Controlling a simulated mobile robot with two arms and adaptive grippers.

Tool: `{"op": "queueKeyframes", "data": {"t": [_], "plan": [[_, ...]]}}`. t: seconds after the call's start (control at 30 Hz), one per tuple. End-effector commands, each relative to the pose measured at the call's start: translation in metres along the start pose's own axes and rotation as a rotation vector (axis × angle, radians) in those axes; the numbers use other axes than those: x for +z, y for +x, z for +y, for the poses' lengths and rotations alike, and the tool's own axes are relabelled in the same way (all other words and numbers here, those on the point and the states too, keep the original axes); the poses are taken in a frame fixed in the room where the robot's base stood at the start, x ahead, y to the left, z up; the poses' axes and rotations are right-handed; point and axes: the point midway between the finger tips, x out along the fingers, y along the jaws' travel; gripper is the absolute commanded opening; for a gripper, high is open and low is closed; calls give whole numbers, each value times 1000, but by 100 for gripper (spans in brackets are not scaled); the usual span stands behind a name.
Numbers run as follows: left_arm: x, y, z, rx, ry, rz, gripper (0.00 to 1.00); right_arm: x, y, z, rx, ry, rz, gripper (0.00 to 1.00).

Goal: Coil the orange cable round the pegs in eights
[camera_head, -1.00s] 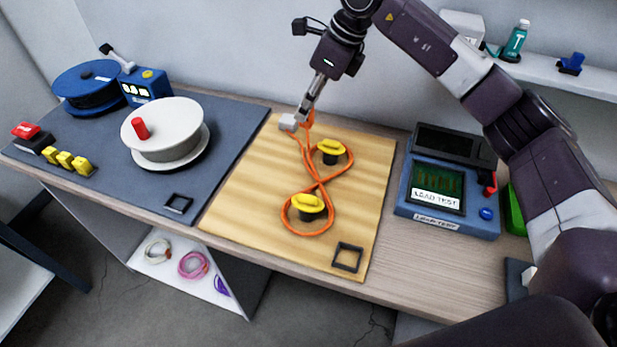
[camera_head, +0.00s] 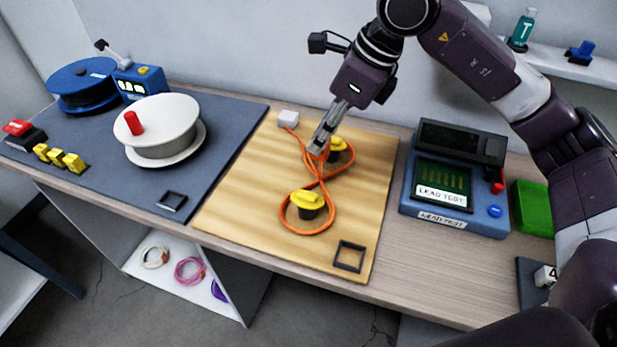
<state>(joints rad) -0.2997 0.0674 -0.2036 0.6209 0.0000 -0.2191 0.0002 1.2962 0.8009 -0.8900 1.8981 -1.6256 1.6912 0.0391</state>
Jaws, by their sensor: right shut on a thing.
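The orange cable (camera_head: 283,219) lies on the wooden board (camera_head: 247,205) in a figure eight around two yellow-capped pegs. It loops round the near peg (camera_head: 307,201) and the far peg (camera_head: 337,146), crossing between them. One end runs to a small white block (camera_head: 288,118) at the board's back edge. My right gripper (camera_head: 318,152) points down just left of the far peg and is shut on the cable, partly hiding that peg. My left gripper is not in view.
A white reel (camera_head: 160,113) with a red knob stands on the dark mat (camera_head: 222,125) at left. A blue tester (camera_head: 456,220) stands right of the board. A black square frame (camera_head: 349,257) lies at the board's front right corner.

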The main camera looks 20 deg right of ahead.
Motion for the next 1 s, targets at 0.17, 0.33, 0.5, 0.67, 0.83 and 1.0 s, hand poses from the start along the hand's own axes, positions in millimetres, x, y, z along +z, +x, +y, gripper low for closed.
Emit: {"op": "queueKeyframes", "data": {"t": [0.17, 0.33, 0.5, 0.67, 0.83, 1.0], "plan": [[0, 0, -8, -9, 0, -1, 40, 0, 0, 0, 0, 0, 0, 0], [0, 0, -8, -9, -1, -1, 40, 0, 0, 0, 0, 0, 0, 0], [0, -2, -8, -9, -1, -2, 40, 1, -3, 0, 0, 0, 0, 0], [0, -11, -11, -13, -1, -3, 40, 6, -14, 0, 0, 0, 0, 0], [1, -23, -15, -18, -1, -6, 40, 12, -31, 0, -1, 0, 0, 0], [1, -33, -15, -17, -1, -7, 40, 19, -46, 0, -1, 0, -1, 0]]}}
